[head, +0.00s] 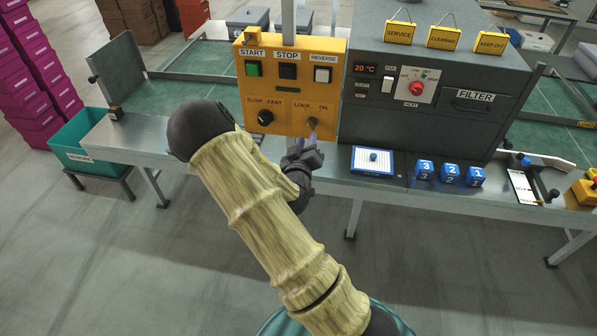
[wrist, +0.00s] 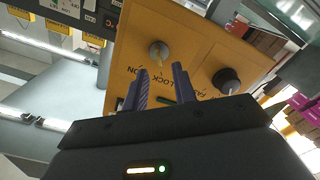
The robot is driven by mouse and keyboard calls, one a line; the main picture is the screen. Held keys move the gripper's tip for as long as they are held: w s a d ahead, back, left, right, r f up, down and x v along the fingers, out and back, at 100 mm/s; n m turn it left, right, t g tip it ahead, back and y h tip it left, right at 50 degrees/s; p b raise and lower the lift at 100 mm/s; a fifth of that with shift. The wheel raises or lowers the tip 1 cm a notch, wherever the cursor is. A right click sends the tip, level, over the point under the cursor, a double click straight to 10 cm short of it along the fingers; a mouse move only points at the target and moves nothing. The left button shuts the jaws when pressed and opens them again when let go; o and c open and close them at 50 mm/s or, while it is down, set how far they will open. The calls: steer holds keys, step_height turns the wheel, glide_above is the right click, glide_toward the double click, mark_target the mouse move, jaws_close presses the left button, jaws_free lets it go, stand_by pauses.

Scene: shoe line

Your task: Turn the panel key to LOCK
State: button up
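The yellow control panel (head: 290,90) stands upright on the metal bench. Its round grey panel key (head: 312,123) sits at the lower right, below the LOCK and ON labels. In the wrist view the key (wrist: 158,52) appears upside down, just beyond my fingertips. Which label it points to is too small to tell. My gripper (head: 311,138) is in front of and just below the key. In the wrist view my gripper (wrist: 160,68) is open, its two fingers apart with nothing between them, roughly lined up with the key.
The black SLOW/FAST knob (head: 265,118) is left of the key. START, STOP and REVERSE buttons (head: 288,72) are above. A grey oven-like unit (head: 420,90) stands close on the right. A blue-edged tray (head: 373,161) and blue numbered cubes (head: 450,173) lie on the bench.

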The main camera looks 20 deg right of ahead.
steer(key=p+v, duration=0.7)
steer(key=v, duration=0.4)
steer(key=shift+s+a, duration=0.2)
stand_by(0.5)
